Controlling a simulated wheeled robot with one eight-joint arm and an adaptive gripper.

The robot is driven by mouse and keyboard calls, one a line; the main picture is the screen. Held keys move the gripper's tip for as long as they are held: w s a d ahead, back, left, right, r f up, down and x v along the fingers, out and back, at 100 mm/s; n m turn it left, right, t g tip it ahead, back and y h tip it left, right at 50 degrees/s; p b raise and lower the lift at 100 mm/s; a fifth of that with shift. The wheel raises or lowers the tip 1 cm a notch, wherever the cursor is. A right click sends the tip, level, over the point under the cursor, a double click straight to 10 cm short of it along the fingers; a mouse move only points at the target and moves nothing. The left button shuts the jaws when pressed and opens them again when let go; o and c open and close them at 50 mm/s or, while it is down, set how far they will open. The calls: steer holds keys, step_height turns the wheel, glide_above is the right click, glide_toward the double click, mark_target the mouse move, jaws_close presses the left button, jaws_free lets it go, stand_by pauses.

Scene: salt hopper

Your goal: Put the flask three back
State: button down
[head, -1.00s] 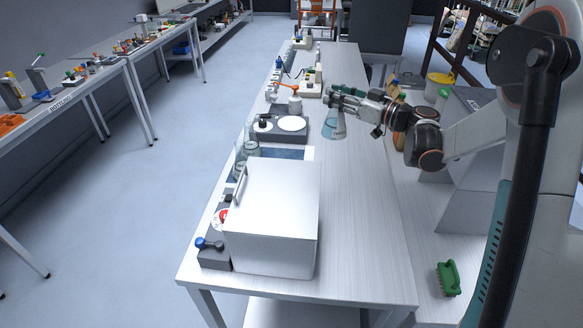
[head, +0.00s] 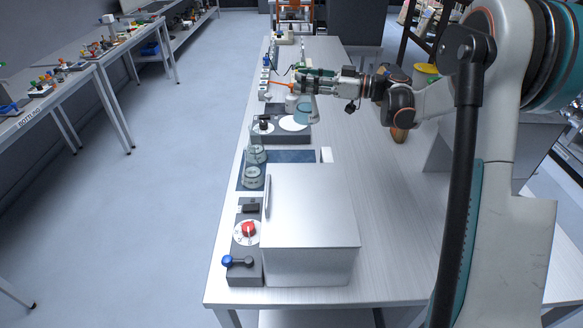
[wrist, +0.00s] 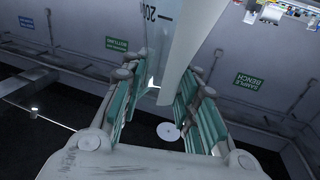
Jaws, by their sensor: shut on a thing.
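My gripper (head: 300,84) is shut on a clear flask (head: 307,106) with bluish contents. The flask hangs below the jaws, upright as far as I can tell, over the bench beside the white round plate (head: 293,122) of a grey device. Its number is not readable. In the wrist view my gripper (wrist: 163,90) has its green pads on both sides of the flask (wrist: 165,12), which bears a "200" mark. Two similar flasks stand on a dark blue mat (head: 290,156): one farther (head: 257,154), one nearer (head: 252,177).
A large white box (head: 312,205) with a handle stands in front of the mat. A red dial (head: 248,229) and a blue-knobbed lever (head: 237,262) are left of it. The bench's right side (head: 375,170) is mostly clear.

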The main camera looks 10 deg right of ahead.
steer(key=shift+w+a+r+p, duration=0.1)
steer(key=shift+w+r+p, duration=0.1)
steer(key=shift+p, duration=0.45)
steer(key=shift+n+g+p, duration=0.3)
steer(key=shift+g+p, duration=0.05)
steer(key=shift+g, duration=0.05)
step_height(320, 180, down, 20)
steer(key=b, duration=0.5)
steer(key=shift+a+f, duration=0.15)
steer(key=shift+s, duration=0.1)
steer(key=shift+f, duration=0.1)
steer(key=c, duration=1.2)
jaws_free()
steer(key=p+v, duration=0.2)
steer(key=v, duration=1)
